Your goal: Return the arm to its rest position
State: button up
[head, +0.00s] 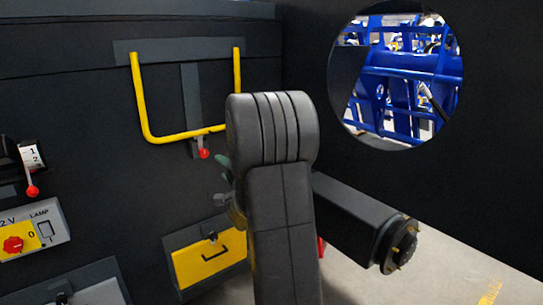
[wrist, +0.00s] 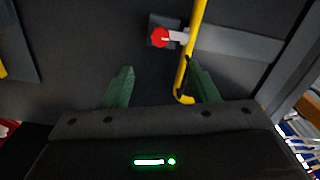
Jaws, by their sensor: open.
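My gripper (wrist: 162,84) shows in the wrist view as two green fingers, spread apart with nothing held between them. In the head view, my gripper is mostly hidden behind my grey arm; a bit of green shows at the arm's left edge. The arm stands in the middle of the head view, in front of the dark chassis wall. A yellow U-shaped bar (head: 147,100) is on the wall, up and left of the arm. In the wrist view, the yellow bar (wrist: 190,50) ends close to the right finger; I cannot tell whether they touch.
A red-knobbed lever (head: 204,153) is below the bar; its red knob (wrist: 159,37) also shows in the wrist view. A yellow-fronted box (head: 208,260) is low left of the arm. An axle hub (head: 400,246) juts out at right. A lamp panel (head: 45,228) is at far left.

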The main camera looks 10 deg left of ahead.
aim_at(205, 155)
jog(key=shift+w+a, duration=0.1)
jog(key=p+x, duration=0.3)
jog(key=x, duration=1)
jog(key=shift+w+a+p, duration=0.15)
jog(key=shift+a+p, duration=0.15)
jog(key=shift+p, duration=0.05)
jog(key=shift+d, duration=0.1)
